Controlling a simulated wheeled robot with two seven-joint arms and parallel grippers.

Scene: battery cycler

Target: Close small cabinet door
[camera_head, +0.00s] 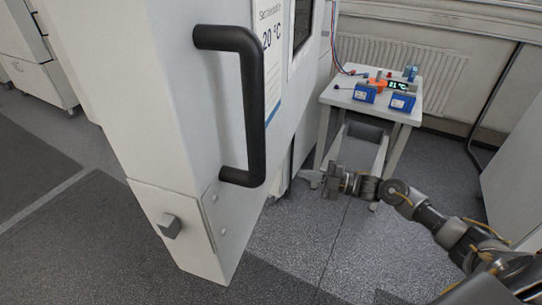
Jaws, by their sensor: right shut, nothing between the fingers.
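The cabinet door (135,95) is white and stands large in the left half of the head view, swung out toward me. It carries a black bar handle (255,110) and a small grey square knob or latch (170,226) low on its edge plate. A paper label reading 20 °C hangs behind the handle. My right gripper (329,180) is shut and empty, to the right of the door and apart from it, over the floor. My left gripper is out of view.
A small white table (378,103) with blue battery units and a display stands behind my right gripper. A radiator (400,60) lines the back wall. Grey carpet (305,235) is clear at the front. White cabinets (32,60) stand far left.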

